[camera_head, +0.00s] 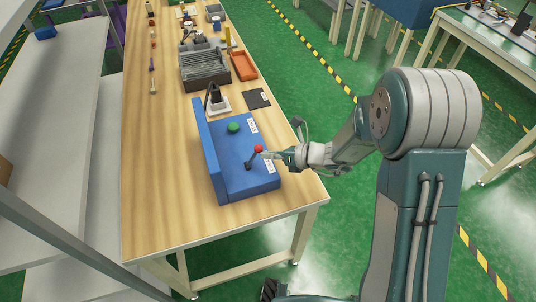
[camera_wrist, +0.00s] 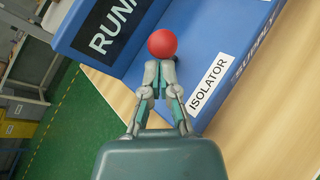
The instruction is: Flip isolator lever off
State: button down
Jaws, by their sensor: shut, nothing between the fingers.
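The isolator lever (camera_head: 253,159) rises from the blue box (camera_head: 240,180) and ends in a red ball knob (camera_head: 258,148). In the head view the lever leans up and to the right. My gripper (camera_head: 268,154) is shut and empty, with its tips right by the knob on its right side. In the wrist view the red knob (camera_wrist: 162,43) sits just beyond the closed fingertips (camera_wrist: 158,66); I cannot tell if they touch it. The lever's shaft is hidden there. A white ISOLATOR label (camera_wrist: 209,84) is on the box beside the fingers.
A green button (camera_head: 233,127) is on the same box, behind the lever. A small black device on a white base (camera_head: 217,104), a dark plate (camera_head: 257,98), a grey bin (camera_head: 204,72) and an orange tray (camera_head: 244,66) stand farther back on the wooden table (camera_head: 165,190).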

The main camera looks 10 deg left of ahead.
jog(key=shift+s+a+r+h, duration=0.1)
jog(key=shift+r+h, duration=0.1)
jog(key=shift+h, duration=0.1)
jog(key=shift+s+a+r+n+t+h, duration=0.25)
jog(key=shift+a+r+n+t+h, duration=0.1)
jog(key=shift+n+h, duration=0.15)
jog(key=shift+s+a+r+n+t+h, duration=0.15)
jog(key=shift+s+a+r+n+h, duration=0.1)
jog(key=shift+a+h, duration=0.25)
jog(key=shift+s+a+r+n+t+h, duration=0.15)
jog(key=shift+s+a+h, duration=0.1)
jog(key=shift+a+h, duration=0.2)
jog(key=shift+s+a+r+n+t+h, duration=0.1)
jog(key=shift+s+a+n+t+h, duration=0.2)
jog(key=shift+h, duration=0.3)
jog(key=shift+s+a+r+n+t+h, duration=0.1)
jog(key=shift+s+a+n+t+h, duration=0.1)
jog(key=shift+a+h, duration=0.3)
jog(key=shift+s+a+f+n+h, duration=0.1)
jog(key=shift+s+a+n+h, duration=0.25)
jog(key=shift+h, duration=0.2)
jog(key=shift+a, duration=0.15)
jog(key=shift+r, duration=0.75)
